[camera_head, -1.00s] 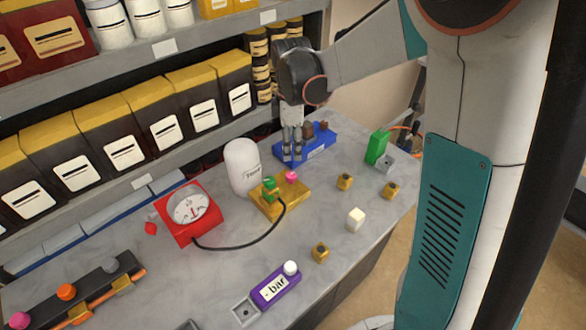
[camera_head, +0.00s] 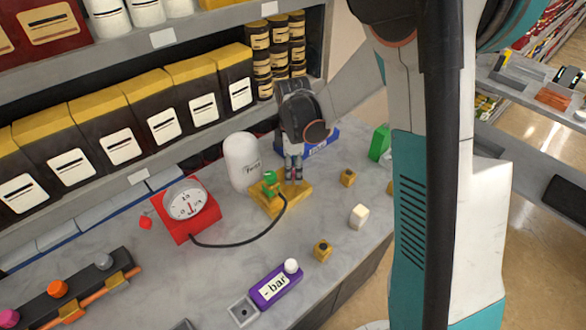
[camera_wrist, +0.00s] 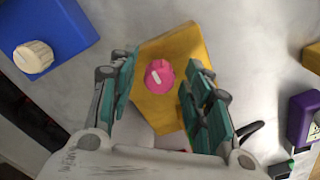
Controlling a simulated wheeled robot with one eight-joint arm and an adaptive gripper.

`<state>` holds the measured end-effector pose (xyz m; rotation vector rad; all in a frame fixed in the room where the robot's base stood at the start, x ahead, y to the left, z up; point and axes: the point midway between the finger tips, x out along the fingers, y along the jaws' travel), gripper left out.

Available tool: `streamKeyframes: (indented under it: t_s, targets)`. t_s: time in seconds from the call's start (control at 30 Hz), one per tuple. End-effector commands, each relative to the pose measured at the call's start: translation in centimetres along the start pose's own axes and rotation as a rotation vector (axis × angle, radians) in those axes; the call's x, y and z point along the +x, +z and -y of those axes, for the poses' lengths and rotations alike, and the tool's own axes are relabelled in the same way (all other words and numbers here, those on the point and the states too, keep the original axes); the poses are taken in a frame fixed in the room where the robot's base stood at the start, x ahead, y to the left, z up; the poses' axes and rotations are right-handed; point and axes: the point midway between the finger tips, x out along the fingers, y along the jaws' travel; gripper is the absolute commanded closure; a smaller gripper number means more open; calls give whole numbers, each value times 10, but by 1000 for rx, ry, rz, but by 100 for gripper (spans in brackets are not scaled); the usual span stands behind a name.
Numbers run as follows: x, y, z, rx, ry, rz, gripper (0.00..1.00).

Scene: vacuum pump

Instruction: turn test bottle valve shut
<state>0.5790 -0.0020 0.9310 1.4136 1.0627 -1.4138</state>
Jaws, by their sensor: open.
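A pink round knob with a white mark (camera_wrist: 159,74) sits on a yellow block (camera_wrist: 178,50). In the head view the yellow block (camera_head: 268,206) stands just right of a white bottle (camera_head: 241,160), whose label is too small to read surely. A green fitting (camera_head: 270,184) with a black hose is on the same block. My gripper (camera_wrist: 160,88) is open in the wrist view, with one finger on each side of the pink knob and visible gaps. In the head view my gripper (camera_head: 293,174) points down over the block and hides the pink knob.
A blue block (camera_head: 322,146) stands behind my gripper; its cream knob (camera_wrist: 33,56) shows in the wrist view. A red gauge (camera_head: 187,207) stands left of the bottle. A purple block (camera_head: 275,286) lies in front. Small yellow cubes and a white cube stand right.

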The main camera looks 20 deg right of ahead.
Motion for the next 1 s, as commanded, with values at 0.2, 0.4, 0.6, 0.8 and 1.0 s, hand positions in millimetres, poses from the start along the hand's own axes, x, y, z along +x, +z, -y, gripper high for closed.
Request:
streamKeyframes:
  t_s: [0.2, 0.4, 0.6, 0.8, 1.0]
  targets:
    - [0, 0, 0, 0, 0, 0, 89]
    - [0, 0, 0, 1, 0, 0, 99]
    - [0, 0, 0, 26, 0, 0, 99]
    - [0, 0, 0, 119, 0, 0, 99]
    - [0, 0, 0, 279, 0, 0, 99]
